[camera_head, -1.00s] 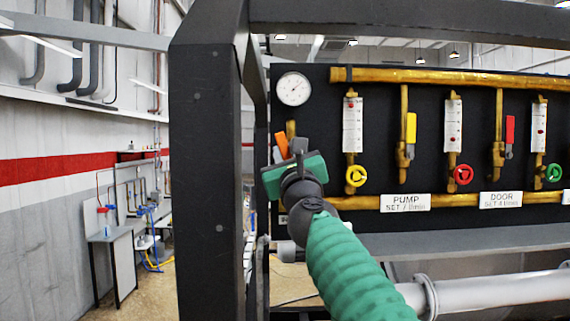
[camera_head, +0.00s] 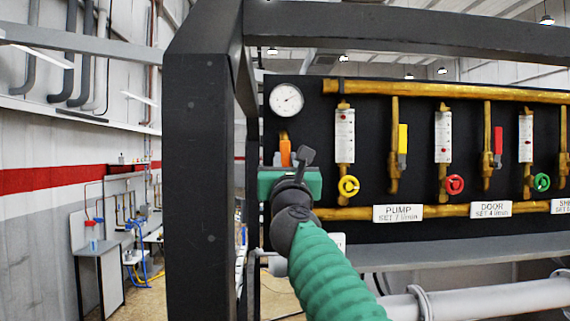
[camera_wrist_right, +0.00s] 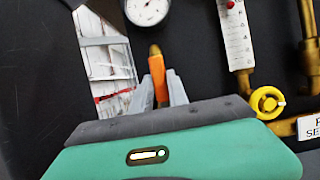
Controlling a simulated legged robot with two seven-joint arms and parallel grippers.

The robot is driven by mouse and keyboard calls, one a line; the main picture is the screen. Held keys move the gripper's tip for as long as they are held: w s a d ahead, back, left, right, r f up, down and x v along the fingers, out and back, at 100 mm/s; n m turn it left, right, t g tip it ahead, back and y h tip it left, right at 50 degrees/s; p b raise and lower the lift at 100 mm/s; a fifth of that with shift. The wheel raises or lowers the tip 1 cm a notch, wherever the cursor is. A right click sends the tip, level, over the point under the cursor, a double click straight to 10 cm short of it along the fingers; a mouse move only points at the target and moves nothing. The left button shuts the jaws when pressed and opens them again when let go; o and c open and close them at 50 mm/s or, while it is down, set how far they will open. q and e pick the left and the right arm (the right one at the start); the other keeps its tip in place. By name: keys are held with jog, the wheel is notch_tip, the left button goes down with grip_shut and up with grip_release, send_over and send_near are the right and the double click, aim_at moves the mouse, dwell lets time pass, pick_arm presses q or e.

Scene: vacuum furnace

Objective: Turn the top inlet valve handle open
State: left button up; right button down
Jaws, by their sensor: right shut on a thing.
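The orange inlet valve handle (camera_head: 285,152) is at the left of the black panel, below the round gauge. It points up, nearly upright in the head view. In the right wrist view, the handle (camera_wrist_right: 159,80) stands between the two grey fingers, with a brass pipe end showing above it. My right gripper (camera_head: 291,159), with its green body, is shut on this handle. The gripper body and arm hide the lower part of the valve. It also shows in the right wrist view (camera_wrist_right: 162,91). My left gripper is not in view.
A thick dark frame post (camera_head: 203,180) stands close to the left of my right arm. A dark beam (camera_head: 400,30) crosses above. Yellow (camera_head: 403,139) and red (camera_head: 498,139) handles and round knobs lie to the right. A grey ledge (camera_head: 440,254) runs below the panel.

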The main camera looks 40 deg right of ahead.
jog(key=shift+s+r, duration=0.25)
jog(key=shift+r, duration=0.2)
jog(key=c, duration=1.3)
grip_release()
jog(key=shift+f, duration=0.1)
jog(key=shift+w+a+f, duration=0.1)
jog(key=shift+f, duration=0.1)
jog(key=shift+s+a+f+b, duration=0.1)
jog(key=shift+s+f+b, duration=0.15)
jog(key=shift+b, duration=0.15)
jog(key=b+v, duration=0.7)
jog(key=v, duration=0.9)
jog(key=shift+a+b, duration=0.1)
jog(key=shift+b, duration=0.25)
